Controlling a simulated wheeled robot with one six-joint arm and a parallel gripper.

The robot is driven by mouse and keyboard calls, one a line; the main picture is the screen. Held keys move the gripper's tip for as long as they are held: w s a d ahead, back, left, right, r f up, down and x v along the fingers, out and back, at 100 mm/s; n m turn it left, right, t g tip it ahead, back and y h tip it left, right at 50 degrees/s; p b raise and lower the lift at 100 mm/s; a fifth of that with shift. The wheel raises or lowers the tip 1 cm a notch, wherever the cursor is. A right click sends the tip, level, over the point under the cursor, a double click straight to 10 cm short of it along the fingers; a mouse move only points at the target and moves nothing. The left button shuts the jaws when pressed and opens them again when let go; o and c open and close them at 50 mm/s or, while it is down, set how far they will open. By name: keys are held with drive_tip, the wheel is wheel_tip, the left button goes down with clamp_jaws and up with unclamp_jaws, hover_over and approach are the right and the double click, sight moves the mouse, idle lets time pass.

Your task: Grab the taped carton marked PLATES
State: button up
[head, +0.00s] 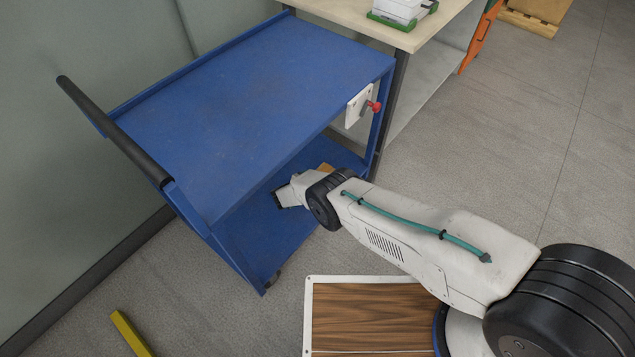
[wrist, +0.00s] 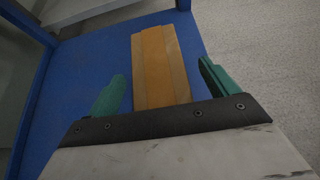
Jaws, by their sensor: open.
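An orange-brown carton (wrist: 161,65) lies on the blue lower shelf in the wrist view, with lengthwise bands along it. No lettering on it can be read. My gripper (wrist: 162,72) is open, with one green finger on each side of the carton and gaps showing between fingers and carton. In the head view only a small orange-brown corner of the carton (head: 326,168) shows past my wrist, which reaches in under the cart's top; the fingers are hidden there.
The blue cart (head: 240,90) has a bare top deck over the lower shelf (head: 310,155), a black push handle (head: 115,130) and a red knob (head: 374,106) at its corner. A workbench (head: 360,20) stands behind right. A yellow bar (head: 131,334) is on the floor.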

drive_tip(key=shift+w+d+f, duration=0.1)
drive_tip(key=shift+w+d, duration=0.05)
drive_tip(key=shift+d, duration=0.05)
drive_tip(key=shift+a, duration=0.25)
drive_tip(key=c, duration=0.4)
drive_tip(key=shift+a, duration=0.1)
drive_tip(key=c, duration=1.4)
